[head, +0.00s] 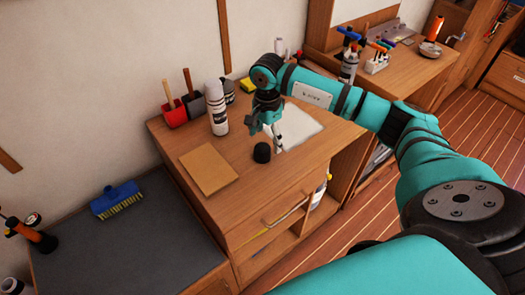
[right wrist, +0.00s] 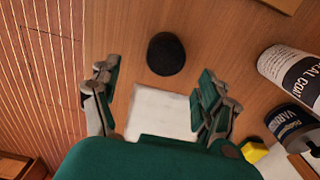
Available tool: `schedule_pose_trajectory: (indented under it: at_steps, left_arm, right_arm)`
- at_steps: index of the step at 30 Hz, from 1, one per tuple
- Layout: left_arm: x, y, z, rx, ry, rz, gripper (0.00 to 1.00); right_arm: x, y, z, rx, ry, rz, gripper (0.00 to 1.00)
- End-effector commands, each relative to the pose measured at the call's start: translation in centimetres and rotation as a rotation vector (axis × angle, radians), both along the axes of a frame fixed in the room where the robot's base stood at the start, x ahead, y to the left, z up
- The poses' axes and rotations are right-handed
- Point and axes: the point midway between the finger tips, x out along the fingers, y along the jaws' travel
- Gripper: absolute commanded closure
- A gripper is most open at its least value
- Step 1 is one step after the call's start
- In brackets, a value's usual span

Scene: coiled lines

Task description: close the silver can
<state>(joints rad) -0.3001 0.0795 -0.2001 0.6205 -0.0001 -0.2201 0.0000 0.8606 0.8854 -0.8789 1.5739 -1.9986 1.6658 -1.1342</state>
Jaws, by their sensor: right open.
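A small black cap-like piece (head: 262,153) rests on the wooden desktop. It shows as a dark round shape in the right wrist view (right wrist: 165,54), just beyond the fingertips. My right gripper (head: 268,130) points down above the desk, close behind the black piece. Its fingers (right wrist: 155,76) are apart with nothing between them. A tall pale, silvery can (head: 216,108) with dark bands stands upright at the back left of the desk. A darker can (head: 229,92) stands partly hidden behind it. I cannot tell for sure which is the silver can. My left gripper is out of view.
A white sheet (head: 303,128) lies beneath my right arm. A tan board (head: 208,170) lies at the desk's left. A red dustpan-like holder (head: 173,113) and a yellow block (head: 246,85) are at the back. A blue brush (head: 117,200) lies on the lower grey surface.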

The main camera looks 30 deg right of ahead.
Motion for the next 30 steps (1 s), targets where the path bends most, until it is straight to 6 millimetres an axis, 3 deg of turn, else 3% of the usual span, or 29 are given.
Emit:
schedule_pose_trajectory:
  at_steps: [5, 9, 21, 30]
  left_arm:
    - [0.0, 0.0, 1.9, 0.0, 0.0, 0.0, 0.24]
    - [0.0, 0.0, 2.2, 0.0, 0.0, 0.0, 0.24]
    - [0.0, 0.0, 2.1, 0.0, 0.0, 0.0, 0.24]
    - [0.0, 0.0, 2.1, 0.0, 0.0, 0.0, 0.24]
  right_arm:
    - [0.3, 0.4, -2.3, 0.001, 0.007, -0.001, 0.22]
    - [0.4, 0.4, -4.2, 0.001, 0.004, 0.0, 0.22]
    - [0.5, 0.4, -4.8, 0.0, 0.001, 0.0, 0.22]
    - [0.5, 0.4, -4.8, 0.0, 0.001, 0.0, 0.59]
